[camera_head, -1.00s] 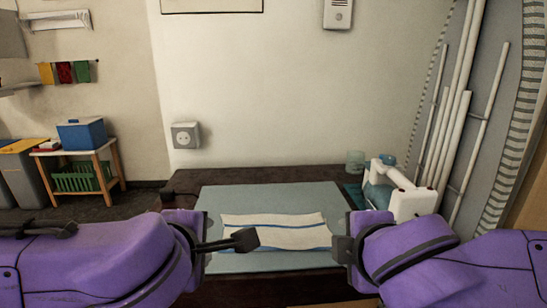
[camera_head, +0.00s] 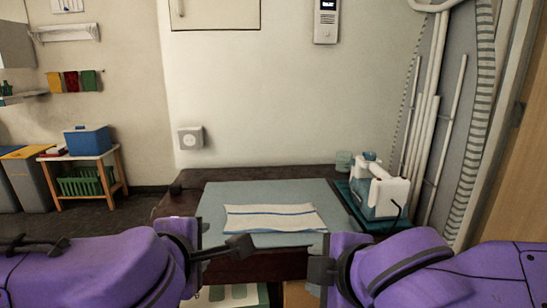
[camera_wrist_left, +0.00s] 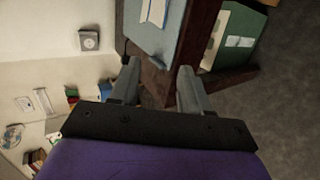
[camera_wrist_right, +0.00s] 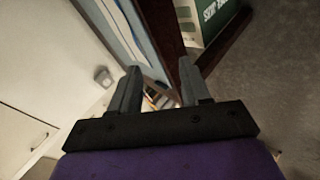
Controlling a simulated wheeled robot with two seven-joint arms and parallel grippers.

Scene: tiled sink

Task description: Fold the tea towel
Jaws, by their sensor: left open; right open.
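The tea towel (camera_head: 272,218) is white with blue stripes and lies flat as a wide strip on a blue-grey mat (camera_head: 215,195) on a dark table. It also shows at the top of the left wrist view (camera_wrist_left: 154,12). My left gripper (camera_head: 240,248) is open and empty, in front of the towel's left part and apart from it. My right gripper (camera_head: 322,268) is at the table's front right, apart from the towel. In the right wrist view its fingers (camera_wrist_right: 159,85) are open with nothing held between them.
A white sewing machine (camera_head: 382,192) stands at the table's right end, with a glass jar (camera_head: 344,161) behind it. A wall socket (camera_head: 190,138) is above the table's back left. Boxes show below the table's front edge (camera_head: 270,265). The mat around the towel is clear.

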